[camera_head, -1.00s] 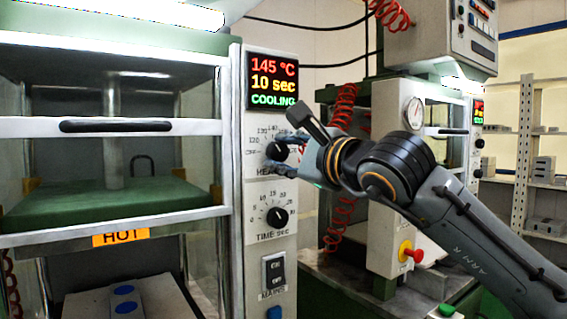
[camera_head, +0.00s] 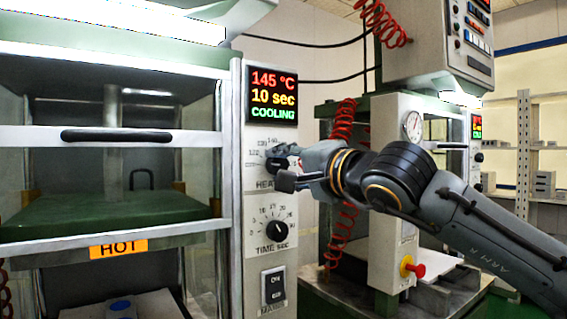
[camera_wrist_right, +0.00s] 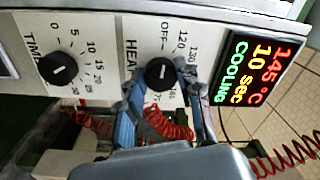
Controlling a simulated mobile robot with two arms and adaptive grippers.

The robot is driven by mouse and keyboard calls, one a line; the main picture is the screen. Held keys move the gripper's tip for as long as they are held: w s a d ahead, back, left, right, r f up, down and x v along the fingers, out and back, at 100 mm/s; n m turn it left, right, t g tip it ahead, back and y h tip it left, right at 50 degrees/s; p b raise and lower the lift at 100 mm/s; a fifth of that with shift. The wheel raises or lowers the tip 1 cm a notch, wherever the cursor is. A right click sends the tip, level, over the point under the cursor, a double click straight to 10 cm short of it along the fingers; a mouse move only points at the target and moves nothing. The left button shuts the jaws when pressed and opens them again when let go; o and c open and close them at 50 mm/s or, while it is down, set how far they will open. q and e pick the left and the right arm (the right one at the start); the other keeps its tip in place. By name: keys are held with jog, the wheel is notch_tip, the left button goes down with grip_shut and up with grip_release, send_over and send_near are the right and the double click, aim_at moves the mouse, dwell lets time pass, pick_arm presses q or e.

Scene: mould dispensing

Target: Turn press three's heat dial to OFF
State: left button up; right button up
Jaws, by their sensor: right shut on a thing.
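The heat dial is a round black knob on the press's white control panel. In the right wrist view the heat dial (camera_wrist_right: 160,73) sits between the two fingers of my right gripper (camera_wrist_right: 160,88), with OFF and temperature numbers printed around it. In the head view my right gripper (camera_head: 281,165) reaches in from the right and is shut on the dial, covering most of it. I cannot clearly read where its pointer stands. The display (camera_head: 273,95) above reads 145 °C, 10 sec, COOLING. My left gripper is not in view.
The time dial (camera_head: 277,229) is just below, with the mains switch (camera_head: 273,285) under it. The press door handle (camera_head: 116,135) and a HOT label (camera_head: 119,248) are at left. A second press with a red stop button (camera_head: 416,269) and red coiled hoses stands behind my right arm.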

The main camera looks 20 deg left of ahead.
jog(key=shift+d+r+n, duration=0.2)
jog(key=shift+r+n, duration=0.2)
jog(key=shift+n, duration=0.2)
jog(key=o, duration=0.9)
jog(key=shift+w, duration=0.1)
jog(key=shift+o, duration=1.3)
jog(key=shift+f, duration=0.2)
jog(key=shift+a, duration=0.1)
jog(key=shift+s+d+f, duration=0.1)
jog(key=shift+s+d, duration=0.15)
jog(key=shift+d, duration=0.05)
jog(key=v, duration=1.1)
jog(key=shift+d, duration=0.15)
